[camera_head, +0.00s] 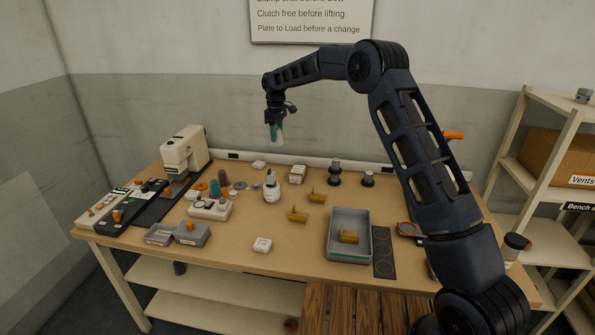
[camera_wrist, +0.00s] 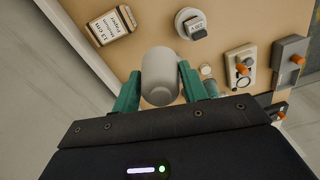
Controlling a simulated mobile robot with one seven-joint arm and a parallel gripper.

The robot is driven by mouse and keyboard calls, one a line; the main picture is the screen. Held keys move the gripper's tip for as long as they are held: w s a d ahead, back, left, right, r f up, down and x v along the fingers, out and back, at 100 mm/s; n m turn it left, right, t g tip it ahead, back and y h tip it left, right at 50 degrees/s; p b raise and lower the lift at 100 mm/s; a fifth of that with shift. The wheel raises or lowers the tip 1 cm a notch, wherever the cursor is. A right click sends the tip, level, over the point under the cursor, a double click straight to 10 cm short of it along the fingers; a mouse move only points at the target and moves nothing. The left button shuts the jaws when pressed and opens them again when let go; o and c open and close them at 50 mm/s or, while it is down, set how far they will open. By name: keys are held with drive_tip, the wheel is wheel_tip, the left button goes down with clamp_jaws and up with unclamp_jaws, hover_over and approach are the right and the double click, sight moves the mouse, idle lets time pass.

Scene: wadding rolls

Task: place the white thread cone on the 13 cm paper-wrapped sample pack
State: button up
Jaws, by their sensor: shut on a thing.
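The white thread cone (camera_wrist: 160,77) is between the teal fingers of my gripper (camera_wrist: 158,85) in the wrist view, with its rounded end toward the table. My gripper (camera_head: 275,133) hangs high above the back of the table in the head view, shut on the cone, which the fingers partly cover. The 13 cm paper-wrapped sample pack (camera_wrist: 111,25) lies on the table at the upper left of the wrist view, apart from the cone. It appears to be the small labelled pack (camera_head: 298,173) near the back in the head view, where its label is too small to read.
A white bottle (camera_head: 271,188) stands beside that pack. Other small packs (camera_head: 262,244), orange-brown pieces (camera_head: 318,198), dark-based posts (camera_head: 335,173) and a grey tray (camera_head: 349,236) are spread around. A sewing machine (camera_head: 185,152) stands at left. The front middle has free room.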

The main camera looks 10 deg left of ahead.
drive_tip(key=w+d+r, duration=0.1)
drive_tip(key=w+d, duration=0.5)
drive_tip(key=w, duration=0.2)
hover_over(297, 172)
wheel_tip(297, 172, down, 20)
drive_tip(key=shift+r, duration=0.2)
drive_tip(key=shift+d+f, duration=0.1)
drive_tip(key=shift+f, duration=0.05)
drive_tip(key=o, duration=1)
drive_tip(key=shift+o, duration=0.2)
